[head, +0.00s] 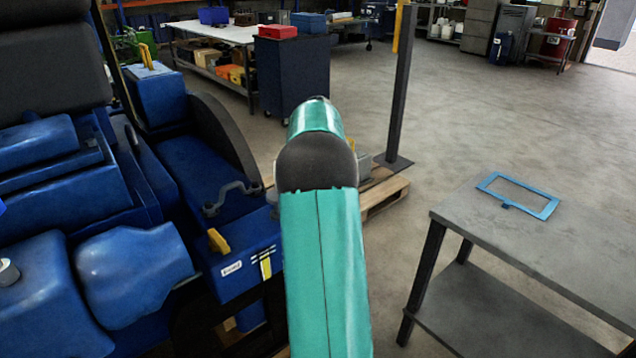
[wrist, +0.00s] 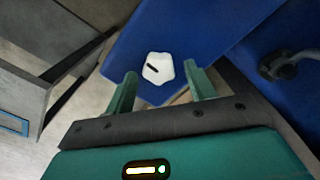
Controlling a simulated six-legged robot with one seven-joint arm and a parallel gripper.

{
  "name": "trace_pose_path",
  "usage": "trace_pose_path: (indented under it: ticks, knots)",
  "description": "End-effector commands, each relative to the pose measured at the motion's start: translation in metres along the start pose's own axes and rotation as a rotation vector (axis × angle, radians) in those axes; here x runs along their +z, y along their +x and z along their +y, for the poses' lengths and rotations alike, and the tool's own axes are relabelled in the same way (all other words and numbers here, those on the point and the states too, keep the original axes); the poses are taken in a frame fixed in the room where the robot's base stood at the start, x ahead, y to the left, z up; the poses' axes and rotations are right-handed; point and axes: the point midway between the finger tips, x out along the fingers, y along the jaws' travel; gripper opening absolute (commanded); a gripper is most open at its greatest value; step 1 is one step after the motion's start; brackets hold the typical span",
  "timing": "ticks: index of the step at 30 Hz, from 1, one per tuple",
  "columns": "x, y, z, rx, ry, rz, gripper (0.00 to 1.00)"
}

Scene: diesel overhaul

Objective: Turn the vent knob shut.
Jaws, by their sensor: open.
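The vent knob (wrist: 158,68) is white with a lobed rim and a dark bar marking on its face. It sits on a blue surface (wrist: 205,28) in the wrist view. The dark bar lies tilted, falling from left to right. My gripper (wrist: 160,82) is open, with one green finger to each side of the knob's near edge in the picture. I cannot tell how far the fingertips are from the knob. In the head view my green arm (head: 325,270) reaches forward and hides the gripper and the knob.
A blue engine (head: 135,270) fills the left, with a yellow handle (head: 218,241) and a grey bracket on it. A grey table (head: 540,240) with a blue frame (head: 518,195) stands at the right. A dark post (head: 399,90) stands ahead. The floor between is open.

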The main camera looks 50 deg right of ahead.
Motion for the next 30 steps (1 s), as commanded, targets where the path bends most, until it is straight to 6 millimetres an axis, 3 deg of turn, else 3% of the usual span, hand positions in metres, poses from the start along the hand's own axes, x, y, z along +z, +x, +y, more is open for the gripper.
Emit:
trace_pose_path:
  ticks: [5,18,24,30]
  knots:
    - [-0.001,-0.024,0.0,0.0,0.0,0.004,0.55]
    - [0.0,-0.116,0.0,0.0,0.001,0.004,0.55]
    - [0.0,-0.134,0.0,0.0,0.001,0.001,0.55]
    - [0.0,-0.136,0.0,0.0,0.001,0.001,0.55]
